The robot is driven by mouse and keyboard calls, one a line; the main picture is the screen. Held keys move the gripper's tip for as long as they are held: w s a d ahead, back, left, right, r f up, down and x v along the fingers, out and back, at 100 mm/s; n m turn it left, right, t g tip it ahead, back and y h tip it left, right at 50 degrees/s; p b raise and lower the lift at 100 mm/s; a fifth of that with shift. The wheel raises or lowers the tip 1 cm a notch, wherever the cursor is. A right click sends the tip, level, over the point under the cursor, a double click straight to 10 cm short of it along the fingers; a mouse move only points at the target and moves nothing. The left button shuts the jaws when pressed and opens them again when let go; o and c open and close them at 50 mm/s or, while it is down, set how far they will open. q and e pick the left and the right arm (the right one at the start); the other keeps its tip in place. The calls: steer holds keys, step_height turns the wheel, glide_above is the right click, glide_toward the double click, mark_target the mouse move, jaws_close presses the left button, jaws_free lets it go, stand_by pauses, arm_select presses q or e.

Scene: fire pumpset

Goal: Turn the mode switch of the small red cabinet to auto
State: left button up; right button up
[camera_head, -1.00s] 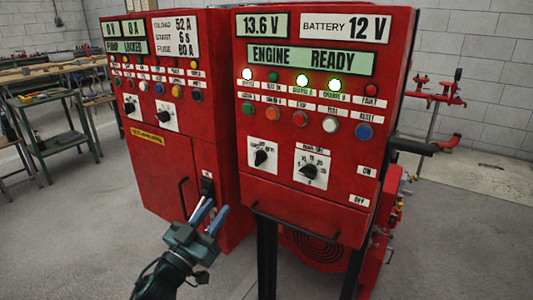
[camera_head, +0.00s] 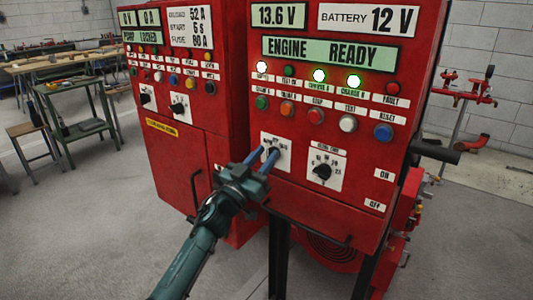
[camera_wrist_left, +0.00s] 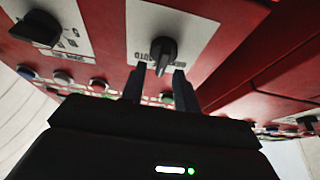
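The small red cabinet (camera_head: 340,215) with the lit engine panel stands on dark legs in the middle of the head view. Its mode switch is a black knob (camera_wrist_left: 163,52) on a white plate (camera_head: 284,161); the fingers partly cover it in the head view. My left gripper (camera_head: 267,152) is at this plate with its two blue fingers parted. In the left wrist view the finger tips (camera_wrist_left: 160,72) stand apart, one on each side of the knob's near end; contact is unclear. The knob's exact setting cannot be read. My right gripper is not in view.
A second selector (camera_head: 322,172) sits right of the mode switch, below several round buttons (camera_head: 316,116). A handle bar (camera_head: 305,222) runs along the cabinet's lower edge. A larger red cabinet (camera_head: 175,165) stands at left. Benches (camera_head: 75,115) are behind.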

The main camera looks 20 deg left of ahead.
arm_select(q)
steer(key=shift+w+d+r, duration=0.2)
steer(key=shift+w+d, duration=0.05)
steer(key=shift+w, duration=0.35)
steer(key=shift+c, duration=0.5)
jaws_close()
